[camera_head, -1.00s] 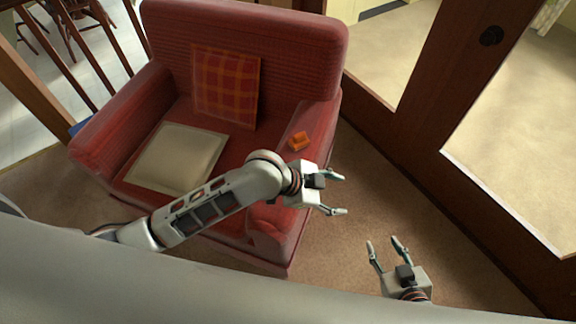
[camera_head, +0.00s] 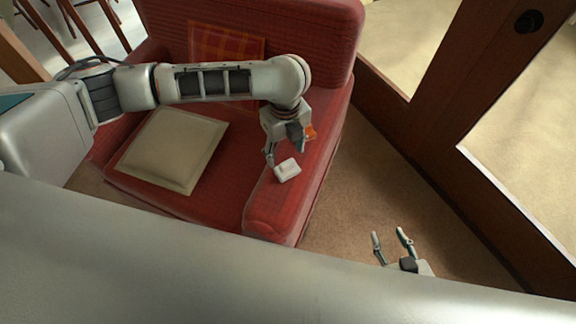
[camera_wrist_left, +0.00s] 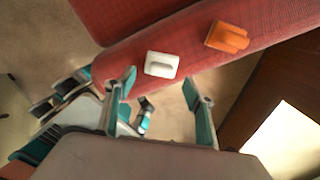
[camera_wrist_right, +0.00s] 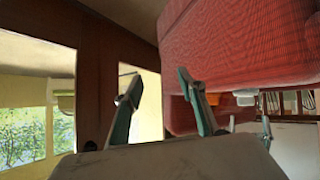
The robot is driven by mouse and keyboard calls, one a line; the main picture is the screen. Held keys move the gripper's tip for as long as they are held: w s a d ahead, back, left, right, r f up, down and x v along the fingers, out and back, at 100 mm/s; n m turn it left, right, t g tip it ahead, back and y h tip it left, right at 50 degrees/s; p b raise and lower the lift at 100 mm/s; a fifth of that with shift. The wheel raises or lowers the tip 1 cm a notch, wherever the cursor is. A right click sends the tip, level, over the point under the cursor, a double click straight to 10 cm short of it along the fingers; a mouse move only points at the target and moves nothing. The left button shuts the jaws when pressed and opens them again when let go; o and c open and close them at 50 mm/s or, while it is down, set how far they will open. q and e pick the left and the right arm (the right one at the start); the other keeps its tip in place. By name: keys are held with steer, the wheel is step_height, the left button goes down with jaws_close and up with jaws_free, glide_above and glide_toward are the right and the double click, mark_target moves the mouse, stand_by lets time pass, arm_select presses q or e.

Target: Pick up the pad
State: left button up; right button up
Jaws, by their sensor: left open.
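A flat cream square pad (camera_head: 173,151) lies on the seat of the red armchair. A small white block-like object (camera_head: 287,170) lies on the armchair's right armrest; it also shows in the left wrist view (camera_wrist_left: 162,65). I cannot tell which of these two the task calls the pad. My left gripper (camera_head: 286,158) is open and empty above the armrest, close to the white object. In the left wrist view, the white object lies beyond and between the spread fingers (camera_wrist_left: 160,85). My right gripper (camera_head: 389,236) is open and empty, low over the carpet right of the chair.
An orange object (camera_wrist_left: 227,37) lies on the same armrest near the white one, partly hidden by my left gripper in the head view. A plaid cushion (camera_head: 222,42) leans on the chair's back (camera_head: 330,45). A brown wooden door frame (camera_head: 440,140) stands right; carpet (camera_head: 350,210) between is clear.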

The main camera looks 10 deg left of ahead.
mark_target(287, 163)
arm_select(q)
steer(key=shift+d+f, duration=0.1)
steer(key=shift+f, duration=0.75)
step_height(287, 163, down, 5)
steer(key=shift+d+r+b, duration=0.1)
steer(key=shift+r+b, duration=0.1)
steer(key=shift+b, duration=1)
steer(key=shift+f, duration=0.1)
steer(key=c, duration=1)
steer(key=shift+c, duration=1)
arm_select(e)
steer(key=shift+s+d+f, duration=0.1)
steer(key=shift+d+f, duration=0.15)
steer(key=shift+f, duration=0.75)
